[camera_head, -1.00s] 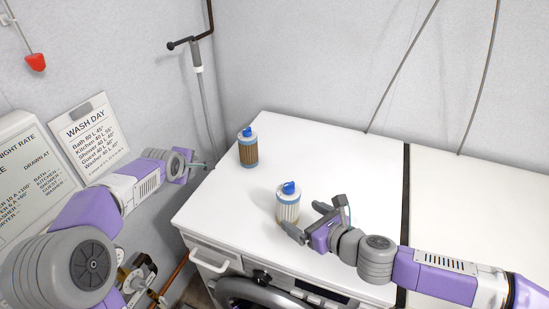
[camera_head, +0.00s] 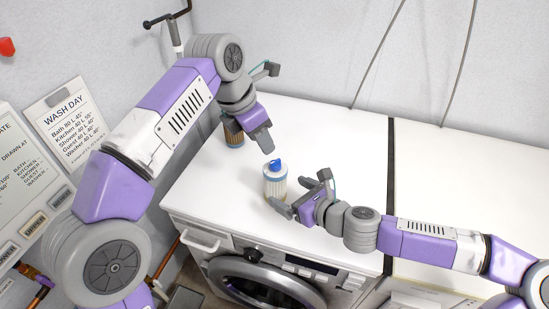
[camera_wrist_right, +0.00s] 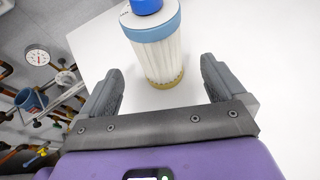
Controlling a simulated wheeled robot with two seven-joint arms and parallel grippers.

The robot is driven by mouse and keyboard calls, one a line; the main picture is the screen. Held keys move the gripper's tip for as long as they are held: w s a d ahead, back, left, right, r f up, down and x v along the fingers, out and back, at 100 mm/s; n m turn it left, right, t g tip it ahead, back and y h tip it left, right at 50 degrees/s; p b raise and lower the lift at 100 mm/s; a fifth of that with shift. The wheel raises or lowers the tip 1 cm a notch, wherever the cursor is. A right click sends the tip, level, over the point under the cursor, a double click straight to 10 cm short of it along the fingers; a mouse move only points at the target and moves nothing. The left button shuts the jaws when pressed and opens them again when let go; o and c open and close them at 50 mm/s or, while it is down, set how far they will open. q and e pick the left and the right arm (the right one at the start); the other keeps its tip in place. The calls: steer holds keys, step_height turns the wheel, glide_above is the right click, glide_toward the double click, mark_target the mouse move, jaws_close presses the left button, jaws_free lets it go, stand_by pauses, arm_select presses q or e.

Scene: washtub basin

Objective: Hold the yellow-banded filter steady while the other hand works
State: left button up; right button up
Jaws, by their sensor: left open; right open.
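The filter with the yellow band (camera_head: 275,187) stands upright on the white top. It has pale pleats, a light blue upper band and a blue cap. In the right wrist view this filter (camera_wrist_right: 158,50) shows its yellow band at the base. My right gripper (camera_head: 298,189) is open beside it, with the fingers apart on either side of its lower part and gaps showing. My left gripper (camera_head: 271,110) is open and empty, above and behind the filter, one finger close over the cap. A second, brown-pleated filter (camera_head: 234,136) stands behind, partly hidden by my left arm.
The white top (camera_head: 340,135) is clear behind and right of the filters, with a dark seam (camera_head: 391,190) at the right. A front-loading washer door (camera_head: 262,285) lies below the front edge. A wash-day sign (camera_head: 72,125) and pipes are at the left.

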steer(key=shift+x, duration=3.6)
steer(key=shift+c, duration=0.3)
steer(key=c, duration=1.3)
